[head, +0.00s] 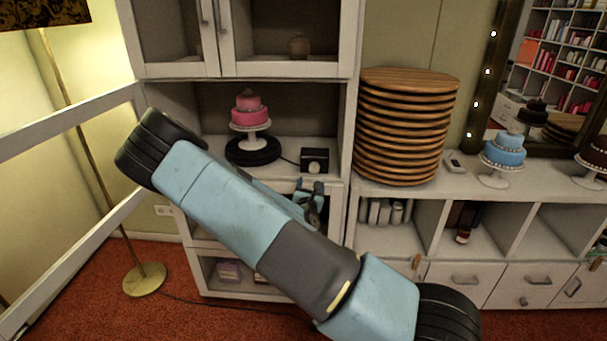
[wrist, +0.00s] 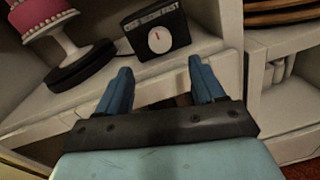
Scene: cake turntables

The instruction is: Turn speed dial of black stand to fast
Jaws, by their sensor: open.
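The black stand (head: 252,158) is a low round turntable on the cabinet shelf, and it bears a pink cake on a white pedestal. It also shows at the left of the wrist view (wrist: 82,70). A cable runs from it to a black control box (head: 315,160) on its right.
The shelf front edge (wrist: 70,118) lies below the box. A cabinet side wall (wrist: 232,25) stands close on the right. A tall stack of wooden discs (head: 405,128) and a blue cake (head: 506,150) stand on the right counter. A floor lamp (head: 144,279) stands at left.

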